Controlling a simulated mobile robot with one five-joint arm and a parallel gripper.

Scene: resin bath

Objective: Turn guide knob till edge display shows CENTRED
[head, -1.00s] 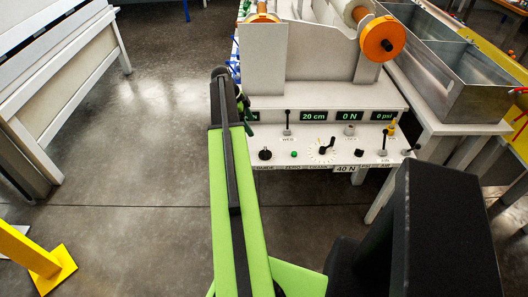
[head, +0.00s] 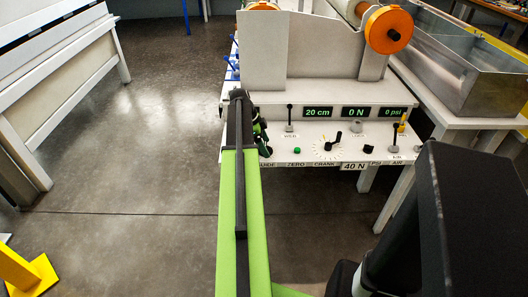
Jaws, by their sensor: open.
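My gripper (head: 262,140) is small and dark at the far end of my green arm. It is at the left end of the white control panel (head: 325,147), just above the GUIDE label, and open. The guide knob is hidden behind it or merges with its dark shape, so I cannot tell whether they touch. The edge display cannot be seen; my arm covers the left end of the display row. The displays in view read 20 cm (head: 317,113), 0 N (head: 355,113) and 0 psi (head: 391,112).
Right of my gripper are a green button (head: 297,150), a crank on a dial (head: 332,144) and a black knob (head: 368,150). Upright levers (head: 290,117) rise from the panel. A metal bath (head: 465,70) stands right.

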